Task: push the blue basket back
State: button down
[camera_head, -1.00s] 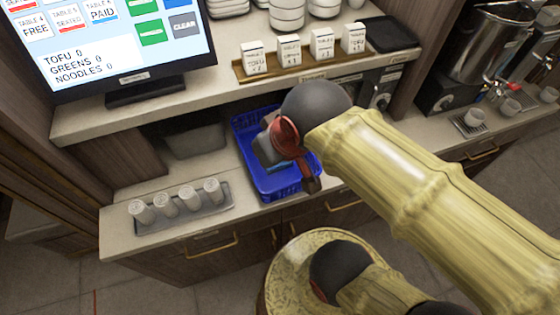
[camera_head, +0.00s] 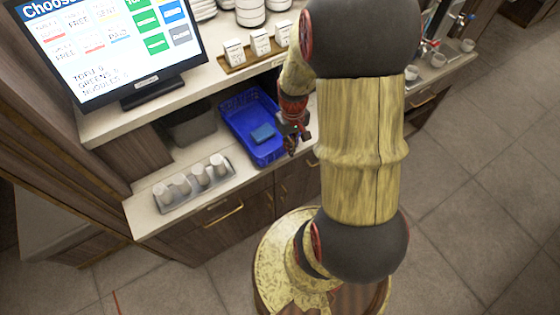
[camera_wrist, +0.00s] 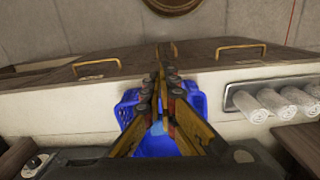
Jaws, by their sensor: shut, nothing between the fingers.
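The blue basket (camera_head: 237,117) stands on the lower counter, under the upper shelf, in the head view. A small blue block-like item (camera_head: 263,133) lies inside it. My gripper (camera_head: 293,143) is at the basket's front right corner, pointing down, shut and empty. I cannot tell whether it touches the basket wall. In the wrist view the basket (camera_wrist: 190,98) shows behind and on both sides of my gripper (camera_wrist: 166,75), whose fingers hide its middle.
The upper shelf holds a screen (camera_head: 110,50) and a wooden card stand (camera_head: 237,66). Drawer handles (camera_head: 224,215) are below the counter edge.

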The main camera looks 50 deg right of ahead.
send_over(284, 151)
jog(key=s+a, duration=0.2)
jog(key=a, duration=0.1)
jog(key=shift+n, duration=0.4)
jog(key=shift+s+d+f, duration=0.1)
jog(key=shift+f, duration=2.35)
jog(key=shift+s+d+f, duration=0.1)
jog(key=shift+f, duration=2.3)
jog(key=w+d+b, duration=0.1)
jog(key=w, duration=0.4)
jog(key=w+d+b, duration=0.1)
jog(key=w, duration=0.5)
jog(key=w+d+b, duration=0.1)
jog(key=w+d, duration=0.1)
jog(key=w, duration=0.4)
jog(key=shift+w, duration=0.2)
